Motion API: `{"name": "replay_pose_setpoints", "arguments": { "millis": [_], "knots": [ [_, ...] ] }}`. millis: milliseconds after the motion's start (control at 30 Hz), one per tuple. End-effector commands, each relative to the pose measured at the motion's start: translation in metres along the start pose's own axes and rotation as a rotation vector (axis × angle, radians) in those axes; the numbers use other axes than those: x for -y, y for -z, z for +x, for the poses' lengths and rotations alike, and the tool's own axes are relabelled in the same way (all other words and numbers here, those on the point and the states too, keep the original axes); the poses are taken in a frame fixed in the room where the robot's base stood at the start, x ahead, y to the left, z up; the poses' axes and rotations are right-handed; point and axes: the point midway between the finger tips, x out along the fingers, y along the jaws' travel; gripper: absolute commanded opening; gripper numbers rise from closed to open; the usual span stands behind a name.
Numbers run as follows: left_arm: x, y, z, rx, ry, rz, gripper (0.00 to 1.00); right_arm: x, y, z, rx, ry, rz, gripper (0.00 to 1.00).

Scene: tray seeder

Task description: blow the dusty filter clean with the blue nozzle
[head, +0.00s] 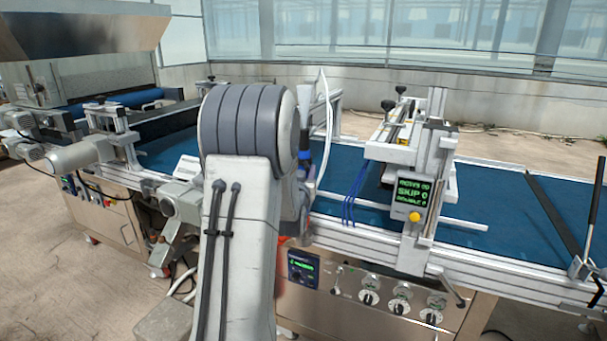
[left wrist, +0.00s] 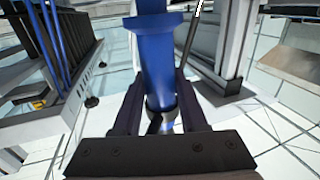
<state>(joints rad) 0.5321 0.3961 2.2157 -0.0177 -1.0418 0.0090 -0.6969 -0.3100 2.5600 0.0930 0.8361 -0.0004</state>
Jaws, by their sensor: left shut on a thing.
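My left gripper (left wrist: 160,105) is shut on the blue nozzle (left wrist: 156,55), with a dark finger on each side of it. In the left wrist view the nozzle has a wide blue collar above the fingers. In the head view my own arm covers most of the gripper. A small blue part of the nozzle (head: 304,152) shows just right of the arm, above the belt, beside a thin white hose. I cannot make out the dusty filter in either view; my arm hides part of the machine. My right gripper is not in view.
A long seeder line with a blue belt (head: 530,214) runs across the scene. A seeding head with a green-lit display (head: 411,192) stands over it. A control panel with several knobs (head: 400,293) is on its front. A metal hopper (head: 80,32) is at the far left.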

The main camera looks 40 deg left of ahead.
Motion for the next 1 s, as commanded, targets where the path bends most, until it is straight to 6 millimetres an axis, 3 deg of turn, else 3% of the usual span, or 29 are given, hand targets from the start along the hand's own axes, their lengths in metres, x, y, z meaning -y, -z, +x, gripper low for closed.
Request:
{"name": "replay_pose_setpoints", "arguments": {
  "millis": [633, 1000],
  "knots": [
    [0.000, 0.043, 0.000, -0.003, 0.000, 0.000, 0.00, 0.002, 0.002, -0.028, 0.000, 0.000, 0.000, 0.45],
    [0.000, 0.048, 0.000, -0.002, 0.000, 0.000, 0.00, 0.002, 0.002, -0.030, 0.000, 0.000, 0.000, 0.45]
  ]
}}
